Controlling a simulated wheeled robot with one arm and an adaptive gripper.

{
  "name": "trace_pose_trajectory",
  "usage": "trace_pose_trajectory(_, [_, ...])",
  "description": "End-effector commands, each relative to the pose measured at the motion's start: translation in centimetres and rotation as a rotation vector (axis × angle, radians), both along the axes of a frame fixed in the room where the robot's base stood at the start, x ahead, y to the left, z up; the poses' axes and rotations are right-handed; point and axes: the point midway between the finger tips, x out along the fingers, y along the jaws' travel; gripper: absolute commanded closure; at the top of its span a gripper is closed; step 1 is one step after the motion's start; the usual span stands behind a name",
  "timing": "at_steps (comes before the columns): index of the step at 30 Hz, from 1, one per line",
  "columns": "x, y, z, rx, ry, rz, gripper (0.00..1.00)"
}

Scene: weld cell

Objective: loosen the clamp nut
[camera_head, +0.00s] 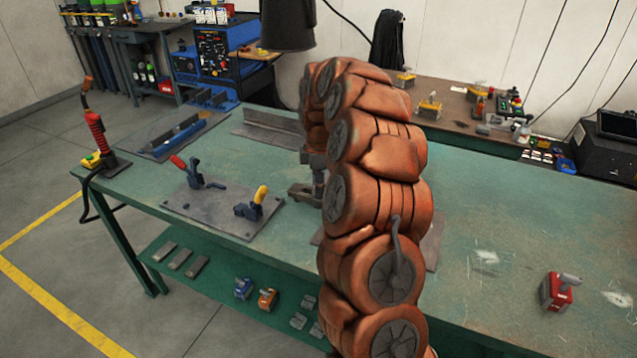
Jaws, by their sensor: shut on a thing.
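My orange arm reaches over the green welding table (490,215) and hides much of the work. My gripper (319,178) shows only in part, as a grey shape beside the arm, pointing down. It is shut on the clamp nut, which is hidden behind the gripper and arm. A grey metal clamp part (301,192) shows just left of and below the gripper, low over the table. A grey plate edge (431,252) shows behind the arm. The contact between fingers and nut cannot be seen.
A fixture plate (225,212) carries a red-handled toggle clamp (192,172) and a yellow-handled one (252,205). A steel angle (270,125) lies behind. A red magnet block (557,291) sits at right. The table between arm and red block is clear.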

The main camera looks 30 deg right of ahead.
Motion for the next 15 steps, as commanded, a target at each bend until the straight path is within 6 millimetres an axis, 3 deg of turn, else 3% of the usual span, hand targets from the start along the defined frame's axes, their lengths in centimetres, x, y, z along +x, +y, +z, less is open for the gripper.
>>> trace_pose_trajectory(15, [0.16,0.19,0.25,0.001,-0.004,0.473,1.0])
